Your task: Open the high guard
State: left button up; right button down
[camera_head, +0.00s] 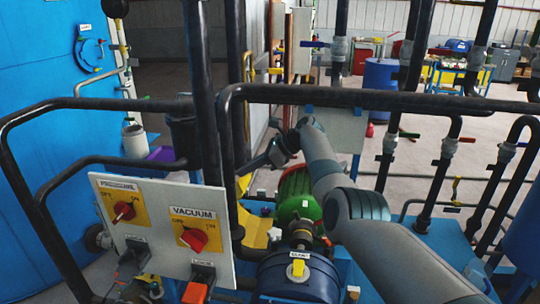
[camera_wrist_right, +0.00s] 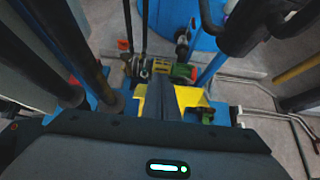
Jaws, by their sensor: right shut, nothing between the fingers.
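Black tubular guard rails cross the head view. An upper rail (camera_head: 390,98) runs right from beside the dark upright pipes, its left end bending down. Another upper rail (camera_head: 110,103) loops around on the left, with a lower rail (camera_head: 90,161) beneath it. I cannot tell for sure which is the high guard. My right gripper (camera_head: 258,160) is below the right-hand upper rail, near its downward bend; contact cannot be told. In the right wrist view its dark fingers (camera_wrist_right: 168,92) are together and empty. My left gripper is not in view.
A control panel (camera_head: 165,230) with two red knobs stands at the lower left. A blue vessel (camera_head: 50,190) fills the left.

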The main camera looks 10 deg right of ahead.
jog(key=b+v, duration=0.2)
jog(key=v, duration=0.8)
jog(key=shift+b, duration=0.35)
jog(key=shift+d, duration=0.15)
